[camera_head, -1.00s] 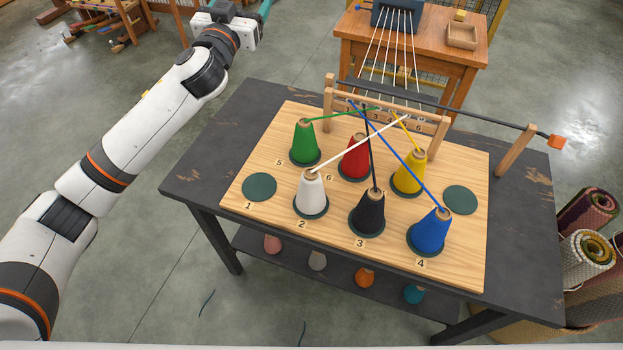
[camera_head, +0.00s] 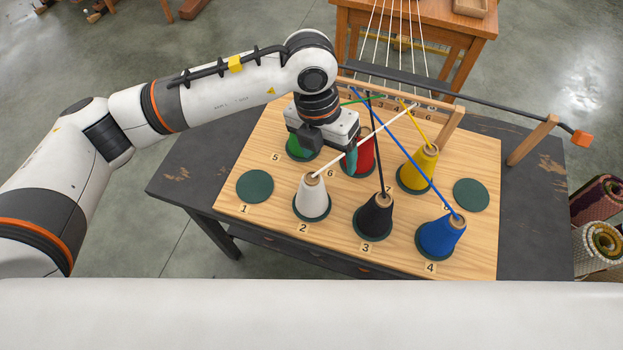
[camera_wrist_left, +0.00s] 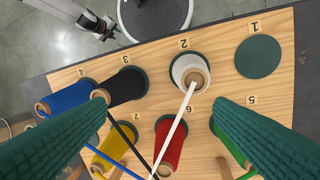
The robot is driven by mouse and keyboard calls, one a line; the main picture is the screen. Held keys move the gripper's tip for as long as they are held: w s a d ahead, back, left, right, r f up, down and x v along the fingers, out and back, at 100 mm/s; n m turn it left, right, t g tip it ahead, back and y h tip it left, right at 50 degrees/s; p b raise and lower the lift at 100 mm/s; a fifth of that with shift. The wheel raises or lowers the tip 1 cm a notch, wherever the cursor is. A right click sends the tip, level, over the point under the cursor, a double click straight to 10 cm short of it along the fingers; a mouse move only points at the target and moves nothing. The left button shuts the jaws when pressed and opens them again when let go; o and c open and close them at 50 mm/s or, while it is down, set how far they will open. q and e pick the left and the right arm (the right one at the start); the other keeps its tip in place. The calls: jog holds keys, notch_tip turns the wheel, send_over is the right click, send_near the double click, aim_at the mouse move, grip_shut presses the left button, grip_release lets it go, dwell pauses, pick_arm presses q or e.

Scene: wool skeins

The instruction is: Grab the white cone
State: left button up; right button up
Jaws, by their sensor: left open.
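The white cone (camera_head: 312,200) stands upright on the dark disc at number 2, near the board's front left. Its white yarn runs from its top up to the wooden rack. In the left wrist view the white cone (camera_wrist_left: 189,72) shows from above, ahead of and between the fingertips. My left gripper (camera_head: 332,158) hangs over the board, behind and above the white cone, partly hiding the green cone (camera_head: 300,146) and the red cone (camera_head: 364,158). In the left wrist view its teal fingers (camera_wrist_left: 160,100) are spread wide with nothing gripped. My right gripper is out of view.
The black cone (camera_head: 375,216), blue cone (camera_head: 440,238) and yellow cone (camera_head: 417,171) stand to the right. Their yarns cross over the board to the rack (camera_head: 450,125). Disc 1 (camera_head: 255,186) is empty, as is the right disc (camera_head: 471,195).

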aim_at(313, 177)
pick_arm(q)
jog(key=shift+w+a+f+t+y, duration=0.2)
jog(key=shift+w+a+y, duration=0.2)
jog(key=shift+a, duration=0.2)
jog(key=shift+w+a+f+t+y, duration=0.1)
jog(key=shift+w+a+t+y, duration=0.15)
jog(key=shift+a+y, duration=0.3)
jog(key=shift+a+f+p, duration=0.15)
jog(key=shift+f+p, duration=0.15)
notch_tip(313, 177, down, 6)
jog(key=shift+r+p, duration=0.15)
jog(key=shift+p, duration=0.8)
jog(key=f, duration=0.1)
jog(key=f+p, duration=0.2)
jog(key=f, duration=0.1)
jog(key=shift+s+a, duration=0.1)
jog(key=shift+s, duration=0.2)
jog(key=shift+f, duration=0.7)
jog(key=c, duration=1.5)
